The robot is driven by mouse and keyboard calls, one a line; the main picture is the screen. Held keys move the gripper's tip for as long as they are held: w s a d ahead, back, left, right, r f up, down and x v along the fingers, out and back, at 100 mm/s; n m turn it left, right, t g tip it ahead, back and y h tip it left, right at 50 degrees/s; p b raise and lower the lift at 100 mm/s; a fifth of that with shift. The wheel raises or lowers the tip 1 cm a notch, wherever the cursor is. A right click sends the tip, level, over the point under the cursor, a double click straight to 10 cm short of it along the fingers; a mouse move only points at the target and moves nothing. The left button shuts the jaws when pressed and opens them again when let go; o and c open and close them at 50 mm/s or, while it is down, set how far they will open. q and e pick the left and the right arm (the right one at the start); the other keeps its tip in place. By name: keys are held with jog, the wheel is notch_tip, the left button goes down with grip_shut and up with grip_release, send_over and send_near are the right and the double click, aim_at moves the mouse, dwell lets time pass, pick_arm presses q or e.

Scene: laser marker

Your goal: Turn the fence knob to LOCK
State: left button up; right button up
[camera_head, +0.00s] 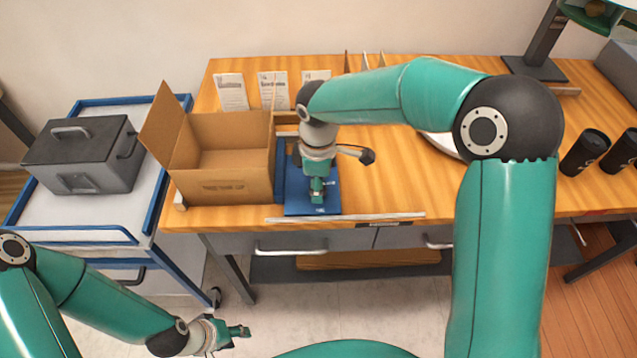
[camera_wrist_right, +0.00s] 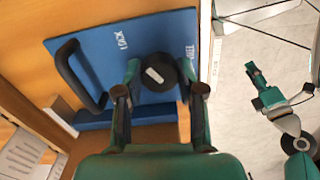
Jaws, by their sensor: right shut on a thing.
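The fence is a blue plate (camera_head: 327,200) on the table; in the right wrist view the blue plate (camera_wrist_right: 150,35) carries a white LOCK label and another white label near its right edge, too small to read surely. A round black knob (camera_wrist_right: 158,68) with a short white mark sits on the plate; the mark lies slantwise. My right gripper (camera_head: 317,195) is over the plate, and its fingers (camera_wrist_right: 158,85) are shut on the knob's sides. In the head view the knob is hidden by the gripper. My left gripper (camera_head: 240,331) is low over the floor, away from the table; its jaw gap is unclear.
An open cardboard box (camera_head: 222,185) stands just left of the plate. A black handle (camera_wrist_right: 75,75) rises from the plate's left side. A blue cart (camera_head: 90,215) with a grey case (camera_head: 82,155) stands left. Dark cups (camera_head: 585,153) stand right.

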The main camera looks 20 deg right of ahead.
jog(key=shift+w+r, duration=0.1)
jog(key=o, duration=1.1)
jog(key=shift+o, duration=0.2)
notch_tip(320, 180, up, 12)
dwell(0.4)
